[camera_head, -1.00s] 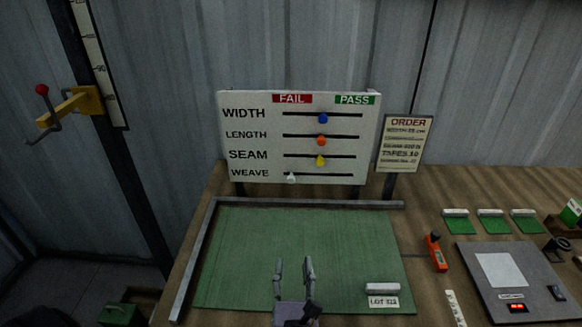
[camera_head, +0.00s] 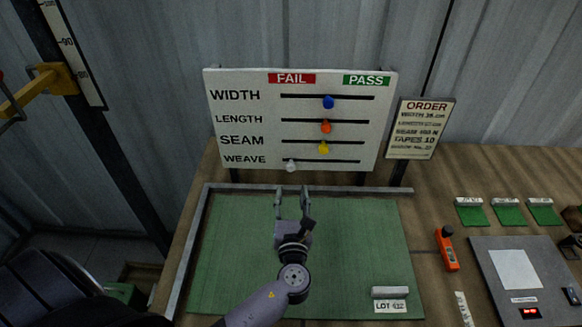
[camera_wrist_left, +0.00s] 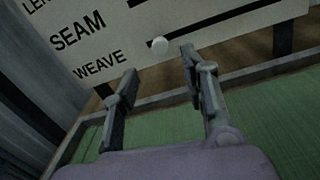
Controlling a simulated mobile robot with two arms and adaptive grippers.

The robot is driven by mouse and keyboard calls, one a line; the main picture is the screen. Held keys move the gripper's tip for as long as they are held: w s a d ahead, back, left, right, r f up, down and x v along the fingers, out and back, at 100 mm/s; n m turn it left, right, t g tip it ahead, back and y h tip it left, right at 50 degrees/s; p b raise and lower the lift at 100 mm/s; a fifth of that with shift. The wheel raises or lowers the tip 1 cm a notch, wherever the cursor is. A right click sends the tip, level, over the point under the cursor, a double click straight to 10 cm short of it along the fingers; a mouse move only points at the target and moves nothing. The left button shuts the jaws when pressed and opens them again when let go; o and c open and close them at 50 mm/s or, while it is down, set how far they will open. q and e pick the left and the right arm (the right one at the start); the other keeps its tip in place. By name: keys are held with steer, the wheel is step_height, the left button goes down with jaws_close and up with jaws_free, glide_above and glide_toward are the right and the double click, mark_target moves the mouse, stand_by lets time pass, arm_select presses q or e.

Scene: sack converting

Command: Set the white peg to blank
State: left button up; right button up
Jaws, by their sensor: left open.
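The white peg (camera_head: 291,166) sits at the left, FAIL-side end of the WEAVE slot on the white board (camera_head: 225,125). It also shows in the left wrist view (camera_wrist_left: 159,46), ahead of and between the fingers. The blue peg (camera_head: 328,102), orange peg (camera_head: 326,127) and yellow peg (camera_head: 324,148) sit near the middle of the slots above. My left gripper (camera_head: 292,190) is open and empty, just below and in front of the white peg, not touching it. It shows in the left wrist view too (camera_wrist_left: 156,62). My right gripper is not in view.
A green mat (camera_head: 350,240) with a raised grey edge (camera_head: 194,250) lies below the board. A white roll (camera_head: 390,292) lies on it at the lower right. An ORDER sign (camera_head: 420,128) stands right of the board. An orange tool (camera_head: 447,248) lies further right.

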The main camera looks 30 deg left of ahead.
mark_target(291, 170)
arm_select(q)
steer(key=p+x, duration=0.1)
steer(key=x, duration=0.7)
steer(key=shift+d, duration=0.1)
steer(key=shift+w+a, duration=0.2)
steer(key=shift+w, duration=0.15)
steer(key=shift+w+a, duration=0.15)
steer(key=shift+w, duration=0.05)
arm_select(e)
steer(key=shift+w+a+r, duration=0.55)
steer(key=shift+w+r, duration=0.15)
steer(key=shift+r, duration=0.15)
arm_select(q)
steer(key=shift+c, duration=0.3)
steer(key=shift+c, duration=1.4)
jaws_close()
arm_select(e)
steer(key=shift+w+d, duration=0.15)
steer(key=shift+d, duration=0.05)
arm_select(q)
steer(key=shift+f, duration=0.1)
